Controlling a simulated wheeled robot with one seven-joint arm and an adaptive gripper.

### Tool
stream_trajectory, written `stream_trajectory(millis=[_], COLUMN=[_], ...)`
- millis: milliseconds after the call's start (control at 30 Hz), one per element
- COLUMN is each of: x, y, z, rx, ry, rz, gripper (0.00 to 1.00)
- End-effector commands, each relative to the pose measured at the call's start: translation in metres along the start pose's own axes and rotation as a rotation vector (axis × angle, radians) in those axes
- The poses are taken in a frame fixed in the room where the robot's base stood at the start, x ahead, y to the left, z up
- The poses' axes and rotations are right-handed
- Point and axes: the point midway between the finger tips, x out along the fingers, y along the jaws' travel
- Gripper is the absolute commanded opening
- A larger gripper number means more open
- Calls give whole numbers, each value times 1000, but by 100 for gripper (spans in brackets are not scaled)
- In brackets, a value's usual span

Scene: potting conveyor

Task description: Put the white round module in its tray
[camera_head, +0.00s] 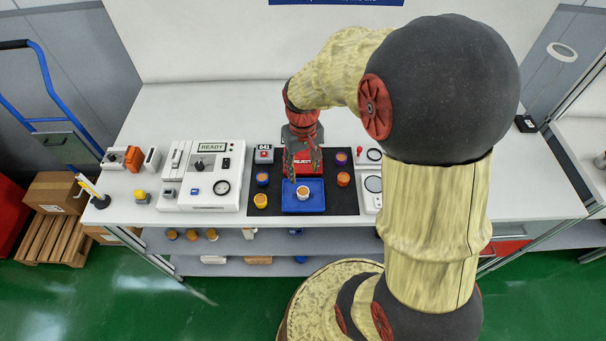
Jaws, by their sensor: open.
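The white round module (303,194), with an orange-tan top, stands upright within the outline of the blue tray (290,207) on the dark mat. A red tray (314,169) marked REJECT lies just behind the blue one. My gripper (303,173) is open and empty, pointing down over the red tray and the back of the blue tray. Its fingers appear apart from the module, just behind it in the picture. The gripper hides part of the red tray.
Several other round modules flank the trays: a blue one (262,179), a yellow one (261,201), an orange one (343,179) and a purple one (341,158). A white READY machine (205,180) stands left. The right tabletop (525,185) has free room.

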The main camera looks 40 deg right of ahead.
Motion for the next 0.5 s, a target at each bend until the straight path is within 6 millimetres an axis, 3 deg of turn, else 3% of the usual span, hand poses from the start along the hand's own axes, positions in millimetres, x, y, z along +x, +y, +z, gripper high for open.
stream_trajectory(millis=[167,233,367,500], x=[-19,-37,-88,-143], y=[-4,-11,-35,-62], z=[1,5,24,62], rx=[-6,-19,-60,-112], ry=[18,48,145,273], rz=[2,4,6,-4], gripper=[46,46,46,46])
